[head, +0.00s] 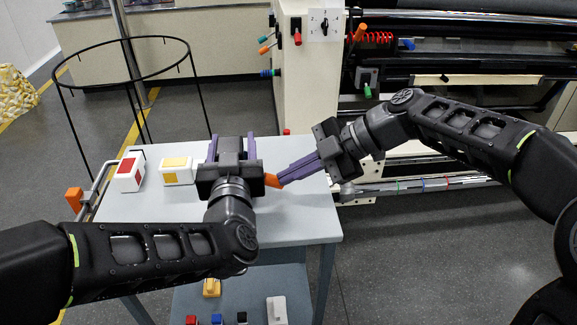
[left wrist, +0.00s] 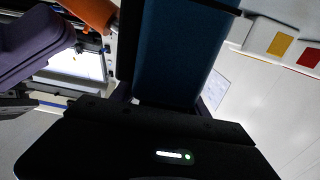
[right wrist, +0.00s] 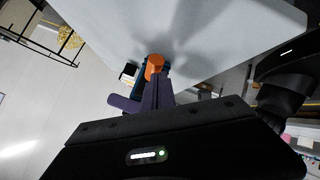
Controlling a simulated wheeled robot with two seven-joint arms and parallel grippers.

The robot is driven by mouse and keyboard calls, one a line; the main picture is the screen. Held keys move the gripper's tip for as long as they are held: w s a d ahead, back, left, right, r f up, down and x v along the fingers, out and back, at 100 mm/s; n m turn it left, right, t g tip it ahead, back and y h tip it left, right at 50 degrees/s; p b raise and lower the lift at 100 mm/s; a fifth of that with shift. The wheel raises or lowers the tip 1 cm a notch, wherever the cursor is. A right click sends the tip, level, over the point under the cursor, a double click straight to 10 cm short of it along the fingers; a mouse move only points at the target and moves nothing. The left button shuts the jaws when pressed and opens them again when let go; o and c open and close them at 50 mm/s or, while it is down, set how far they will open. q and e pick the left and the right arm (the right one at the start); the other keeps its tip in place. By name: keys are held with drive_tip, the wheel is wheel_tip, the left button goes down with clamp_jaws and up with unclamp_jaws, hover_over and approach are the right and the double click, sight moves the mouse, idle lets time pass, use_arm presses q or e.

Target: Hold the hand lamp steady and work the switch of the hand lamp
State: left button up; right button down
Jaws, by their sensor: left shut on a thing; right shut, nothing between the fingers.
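The hand lamp has a dark blue body (left wrist: 180,50) that fills the top middle of the left wrist view. Its orange part (head: 272,181) shows at the right of my left gripper in the head view, and also in the right wrist view (right wrist: 154,66). My left gripper (head: 232,146) is shut on the lamp above the table and hides most of it in the head view. My right gripper (head: 281,180) is shut and empty, its purple fingertips right at the orange part. I cannot tell whether they touch it.
A grey table (head: 300,220) lies below. On its left stand a white block with a red face (head: 128,172) and one with a yellow face (head: 177,170). Several small items lie on the lower shelf (head: 245,290). A black wire hoop stand (head: 62,90) is at left, a large machine behind.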

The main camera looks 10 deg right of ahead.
use_arm(q)
drive_tip(key=shift+o, duration=0.2)
drive_tip(key=shift+s+d+f, duration=0.1)
drive_tip(key=shift+d+f, duration=0.05)
drive_tip(key=shift+f, duration=0.1)
use_arm(e)
drive_tip(key=shift+d+f, duration=0.25)
drive_tip(key=shift+f, duration=1)
drive_tip(key=shift+a, duration=0.15)
use_arm(q)
drive_tip(key=shift+a, duration=0.2)
use_arm(e)
drive_tip(key=shift+r, duration=0.2)
use_arm(q)
drive_tip(key=shift+c, duration=0.2)
use_arm(e)
drive_tip(key=shift+r, duration=0.8)
use_arm(q)
drive_tip(key=shift+r, duration=0.1)
use_arm(e)
drive_tip(key=s+d+f, duration=0.1)
drive_tip(key=d+f, duration=0.1)
drive_tip(key=d, duration=0.7)
drive_tip(key=shift+s+d, duration=0.2)
drive_tip(key=shift+d, duration=0.1)
